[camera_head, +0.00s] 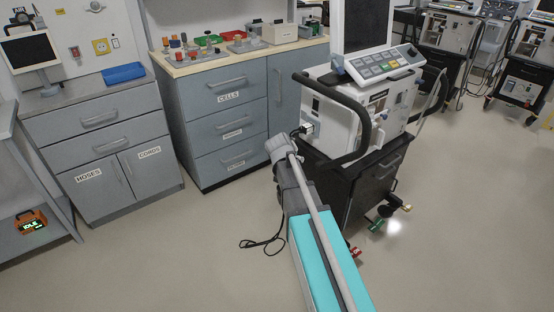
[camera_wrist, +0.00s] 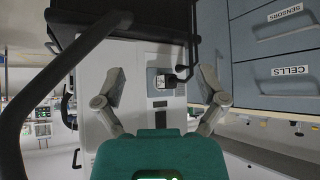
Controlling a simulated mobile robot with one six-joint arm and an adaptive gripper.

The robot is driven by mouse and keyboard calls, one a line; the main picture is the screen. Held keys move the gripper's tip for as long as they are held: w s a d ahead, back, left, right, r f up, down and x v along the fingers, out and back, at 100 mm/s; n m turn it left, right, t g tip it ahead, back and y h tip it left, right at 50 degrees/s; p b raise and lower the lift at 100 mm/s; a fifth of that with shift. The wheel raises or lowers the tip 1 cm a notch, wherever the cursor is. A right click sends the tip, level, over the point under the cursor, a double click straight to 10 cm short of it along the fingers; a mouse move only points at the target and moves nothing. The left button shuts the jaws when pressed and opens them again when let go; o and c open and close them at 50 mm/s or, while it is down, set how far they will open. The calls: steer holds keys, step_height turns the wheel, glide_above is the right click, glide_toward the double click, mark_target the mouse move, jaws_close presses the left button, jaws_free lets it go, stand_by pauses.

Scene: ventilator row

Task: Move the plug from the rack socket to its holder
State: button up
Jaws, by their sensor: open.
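My gripper (camera_wrist: 163,78) is open, with one finger on each side of the plug and a visible gap to both. I cannot make out the plug's holder for certain.
A black handle bar (camera_head: 362,115) curves around the ventilator close to my gripper. Grey drawer cabinets (camera_head: 225,125) stand behind on the left. A black cable (camera_head: 268,242) hangs down near the floor. The floor at front left is clear.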

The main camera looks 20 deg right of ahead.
steer(key=shift+w+a+n+t+y, duration=0.25)
steer(key=shift+a+n+y, duration=0.6)
steer(key=shift+n+y, duration=0.8)
steer(key=shift+w+a+n+t+y, duration=0.2)
steer(key=shift+a+n+y, duration=0.75)
steer(key=shift+n, duration=1.25)
steer(key=shift+w+a+n+t+y, duration=0.25)
steer(key=shift+a+n+y, duration=0.55)
steer(key=shift+n+y, duration=0.9)
steer(key=shift+a+n, duration=0.1)
steer(key=shift+n, duration=0.25)
steer(key=s+a+f+m+g+h, duration=0.2)
steer(key=s+a+g, duration=0.2)
steer(key=s, duration=0.9)
steer(key=s+a+f+m+g+h, duration=0.1)
steer(key=s+a+f+m+g, duration=0.2)
steer(key=s, duration=1)
step_height(320, 180, up, 24)
steer(key=g+p, duration=0.1)
steer(key=p, duration=2.2)
steer(key=shift+w+n+p, duration=0.4)
steer(key=shift+w, duration=0.05)
